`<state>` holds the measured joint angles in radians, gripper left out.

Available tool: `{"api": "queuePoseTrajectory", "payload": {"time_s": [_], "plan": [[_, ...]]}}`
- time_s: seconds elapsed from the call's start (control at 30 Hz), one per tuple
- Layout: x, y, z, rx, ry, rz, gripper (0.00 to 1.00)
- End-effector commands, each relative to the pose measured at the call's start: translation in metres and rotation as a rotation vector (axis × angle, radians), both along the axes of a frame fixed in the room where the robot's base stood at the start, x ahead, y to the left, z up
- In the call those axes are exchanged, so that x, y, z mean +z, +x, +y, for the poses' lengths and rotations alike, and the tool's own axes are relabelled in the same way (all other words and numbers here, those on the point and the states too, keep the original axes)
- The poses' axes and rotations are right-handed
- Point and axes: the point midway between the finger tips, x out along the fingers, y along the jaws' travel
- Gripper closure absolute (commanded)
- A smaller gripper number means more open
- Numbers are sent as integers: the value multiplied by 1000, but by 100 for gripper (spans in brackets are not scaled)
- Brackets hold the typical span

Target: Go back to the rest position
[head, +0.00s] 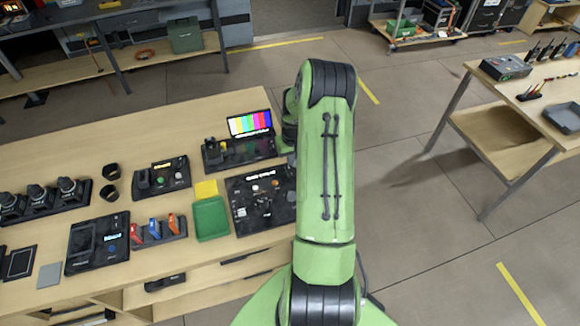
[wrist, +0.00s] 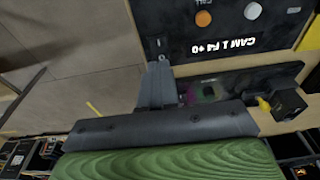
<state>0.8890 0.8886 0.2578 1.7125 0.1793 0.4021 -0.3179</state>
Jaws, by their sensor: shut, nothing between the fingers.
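My green arm stands upright in the middle of the head view, over the right end of the wooden desk (head: 60,165). Its far end bends down behind the upper link, so the fingers are hidden there. In the wrist view my gripper (wrist: 158,62) is shut and empty. Its grey fingertips are beside the edge of a black panel (wrist: 220,30) with an orange and a white button and the text "CAM 1". I cannot tell whether they touch it. The same black panel (head: 262,200) lies on the desk in the head view, partly behind my arm.
A colour-bar screen (head: 250,123) stands near the desk's far right corner. A green tray (head: 210,218), a yellow pad (head: 206,190) and several black devices lie left of my arm. Another table (head: 500,135) stands at right. Open floor (head: 415,225) lies between.

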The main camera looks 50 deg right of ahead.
Motion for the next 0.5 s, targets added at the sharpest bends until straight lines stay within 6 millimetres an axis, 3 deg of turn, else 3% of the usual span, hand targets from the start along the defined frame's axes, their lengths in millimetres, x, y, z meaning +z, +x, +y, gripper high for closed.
{"api": "queuePoseTrajectory", "payload": {"time_s": [0.2,0.5], "plan": [[22,0,0,0,0,0,100],[20,0,0,0,1,0,100]]}}
